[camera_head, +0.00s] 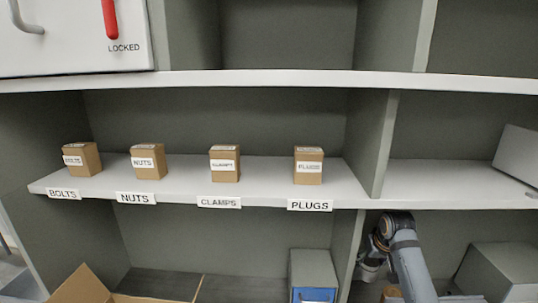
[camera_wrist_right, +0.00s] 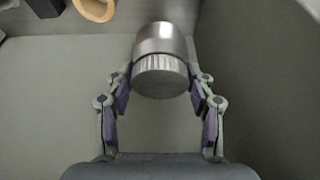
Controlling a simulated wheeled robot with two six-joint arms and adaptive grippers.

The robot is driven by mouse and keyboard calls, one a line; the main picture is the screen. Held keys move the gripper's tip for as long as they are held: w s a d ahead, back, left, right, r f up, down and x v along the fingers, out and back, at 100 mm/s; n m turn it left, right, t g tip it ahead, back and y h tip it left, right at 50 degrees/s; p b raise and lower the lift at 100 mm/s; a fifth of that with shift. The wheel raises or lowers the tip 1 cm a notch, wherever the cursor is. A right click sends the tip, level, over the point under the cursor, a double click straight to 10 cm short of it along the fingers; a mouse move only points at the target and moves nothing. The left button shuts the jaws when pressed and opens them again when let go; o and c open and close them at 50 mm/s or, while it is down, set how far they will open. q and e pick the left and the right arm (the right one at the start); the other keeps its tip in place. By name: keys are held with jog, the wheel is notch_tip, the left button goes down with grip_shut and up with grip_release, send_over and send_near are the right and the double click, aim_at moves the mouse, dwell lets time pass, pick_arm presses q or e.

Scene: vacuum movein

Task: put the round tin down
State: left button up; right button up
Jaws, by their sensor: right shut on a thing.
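In the head view my right gripper (camera_head: 372,262) is at the lower right, inside the lower bay just right of an upright divider. The tin is hard to make out there, and whether it touches a surface cannot be told. My left gripper is in neither view.
Small boxes labelled bolts (camera_head: 88,160), nuts (camera_head: 148,162), clamps (camera_head: 225,164) and plugs (camera_head: 308,166) stand on the middle shelf (camera_head: 270,172). A grey bin (camera_head: 313,266) and an open carton (camera_head: 80,287) are below.

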aim_at(368, 270)
notch_tip(368, 270, up, 3)
jog(key=shift+f+p, duration=0.1)
jog(key=shift+p, duration=0.35)
notch_tip(368, 270, down, 7)
jog(key=b, duration=0.5)
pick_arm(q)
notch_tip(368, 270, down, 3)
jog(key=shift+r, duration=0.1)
pick_arm(e)
jog(key=shift+w, duration=0.1)
